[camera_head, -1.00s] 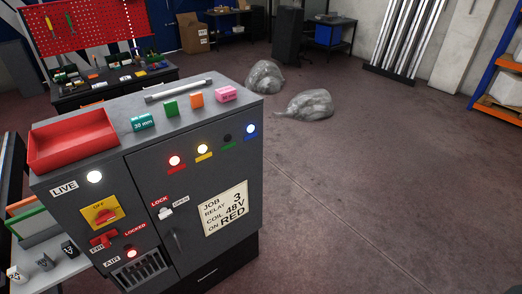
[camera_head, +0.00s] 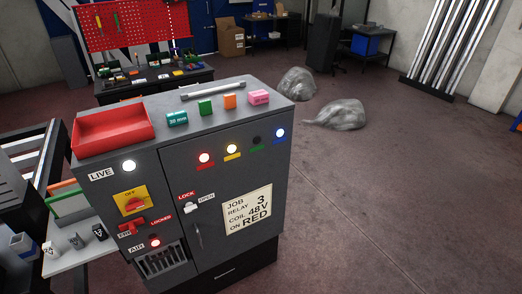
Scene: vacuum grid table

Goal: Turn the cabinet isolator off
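The dark grey cabinet (camera_head: 229,175) stands left of centre in the head view. Its isolator (camera_head: 134,203) is a red rotary knob on a yellow plate marked OFF at the top. The knob appears turned roughly sideways. A white lamp (camera_head: 129,166) beside the LIVE label is lit. Below the isolator are a red handle (camera_head: 131,227) and a lit red lamp (camera_head: 155,243) near the LOCKED label. A white door latch (camera_head: 191,208) sits between the LOCK and OPEN labels. Neither of my grippers shows in the view.
A red tray (camera_head: 112,141), a metal bar (camera_head: 212,90) and several small coloured blocks lie on the cabinet top. A small pale table (camera_head: 75,262) stands at the cabinet's left. Two grey wrapped lumps (camera_head: 338,115) lie behind. The floor at right is clear.

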